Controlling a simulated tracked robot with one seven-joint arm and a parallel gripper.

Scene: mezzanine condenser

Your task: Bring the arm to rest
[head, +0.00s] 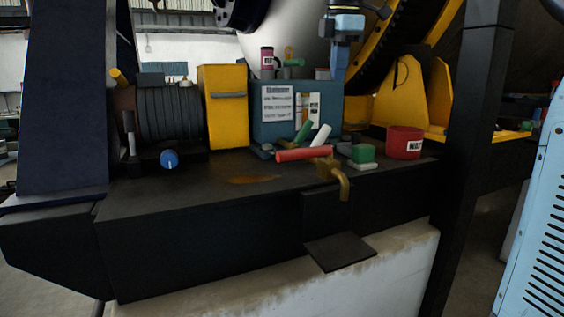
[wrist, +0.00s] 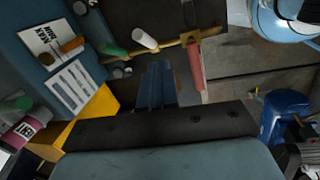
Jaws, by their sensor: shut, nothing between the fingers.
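My gripper (head: 338,72) hangs at the top right of centre in the head view, in front of the large white drum and above the bench. Its blue fingers are closed together with nothing between them. In the wrist view the shut fingers (wrist: 156,80) point away over the dark bench top, apart from the objects around them. The wrist housing fills the bottom of that view.
A blue box with paper labels (head: 267,112) stands below my gripper. A brass valve (head: 330,171) with a red handle (head: 305,154) is at the bench's front edge. A red tub (head: 404,142) and yellow cabinet (head: 224,106) flank them. The bench's front left is mostly clear.

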